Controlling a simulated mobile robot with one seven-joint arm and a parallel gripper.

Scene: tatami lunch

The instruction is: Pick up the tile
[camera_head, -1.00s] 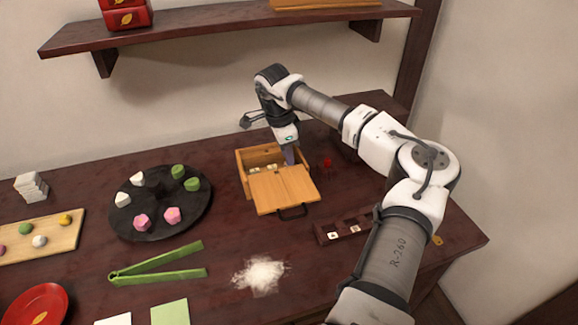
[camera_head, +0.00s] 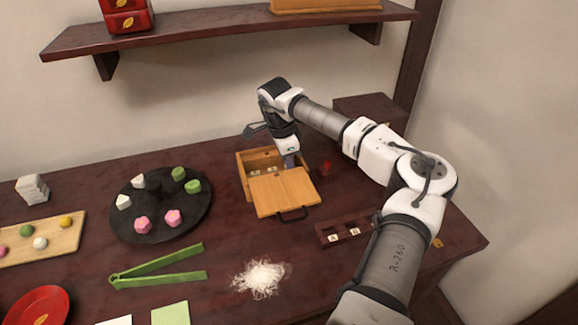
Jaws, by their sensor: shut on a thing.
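A wooden box (camera_head: 243,178) stands on the dark table, with its lid slid partly off toward the front. Small pale tiles (camera_head: 256,171) show inside its open back part. My gripper (camera_head: 291,162) points down into the right side of this opening. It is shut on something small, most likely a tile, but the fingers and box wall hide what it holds. Two more pale tiles (camera_head: 334,238) sit in a dark rack (camera_head: 347,230) to the right of the box.
The lid (camera_head: 283,190) with a dark handle covers the box's front. A black round tray (camera_head: 160,225) with colored sweets is at left, green tongs (camera_head: 158,266) and white shreds (camera_head: 261,278) in front. A shelf (camera_head: 230,30) hangs above.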

